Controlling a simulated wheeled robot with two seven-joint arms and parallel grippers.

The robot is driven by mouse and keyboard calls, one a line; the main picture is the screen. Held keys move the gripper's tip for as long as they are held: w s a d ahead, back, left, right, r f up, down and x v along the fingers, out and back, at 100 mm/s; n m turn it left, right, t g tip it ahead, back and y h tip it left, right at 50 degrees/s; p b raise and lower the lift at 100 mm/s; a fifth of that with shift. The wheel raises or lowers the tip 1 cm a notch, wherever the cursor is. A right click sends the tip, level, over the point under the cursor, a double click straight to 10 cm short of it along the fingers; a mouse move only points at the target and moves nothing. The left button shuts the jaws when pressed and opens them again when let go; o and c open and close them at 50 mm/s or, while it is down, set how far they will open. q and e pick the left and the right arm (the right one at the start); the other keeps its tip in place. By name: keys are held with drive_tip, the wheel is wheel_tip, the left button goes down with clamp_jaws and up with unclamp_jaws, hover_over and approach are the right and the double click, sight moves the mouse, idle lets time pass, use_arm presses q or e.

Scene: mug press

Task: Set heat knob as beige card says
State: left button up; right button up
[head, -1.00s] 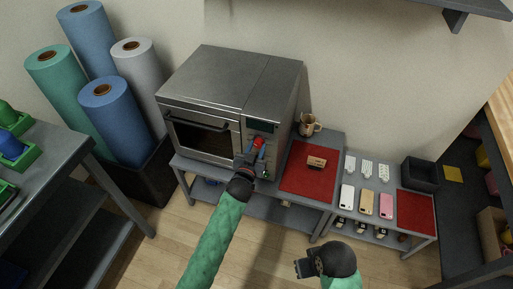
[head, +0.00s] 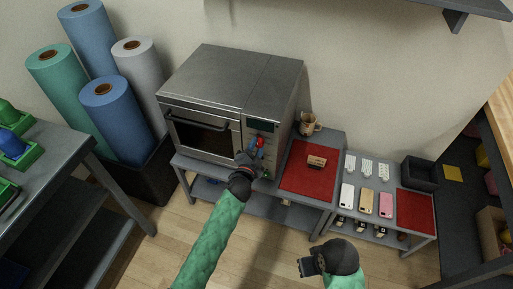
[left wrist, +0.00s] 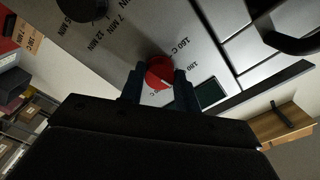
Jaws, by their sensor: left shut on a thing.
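The red heat knob (head: 260,142) is on the front panel of the grey oven press (head: 222,95). My left gripper (head: 255,146) is shut on it. The left wrist view shows the red knob (left wrist: 159,72) between both fingertips, with a white mark near its lower edge. Labels 160 C and 180 C are printed around it; a third is partly hidden by the fingers. The small beige card (head: 317,162) stands on the red mat. The left wrist view shows a beige card (left wrist: 31,38) sideways, its print too small to read surely. My right gripper (head: 306,267) is low, away from the press.
A black knob (left wrist: 82,8) with minute labels sits beside the red one. A dark display (head: 261,126) is above them. A mug (head: 309,124) stands right of the press. Phone cases (head: 366,202) lie on the right table. Fabric rolls (head: 118,120) stand left.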

use_arm(q)
drive_tip(key=shift+m, duration=1)
drive_tip(key=o, duration=1)
drive_tip(key=b+v, duration=0.1)
drive_tip(key=v, duration=0.6)
drive_tip(key=shift+s+a+b, duration=0.1)
drive_tip(key=shift+s+b, duration=0.25)
use_arm(e)
drive_tip(key=a+f, duration=0.1)
drive_tip(key=w+a+f, duration=0.1)
drive_tip(key=shift+f+y, duration=0.3)
drive_tip(key=shift+f, duration=0.1)
drive_tip(key=shift+a+r+t, duration=0.15)
drive_tip(key=shift+a+t, duration=0.05)
drive_tip(key=shift+t, duration=0.1)
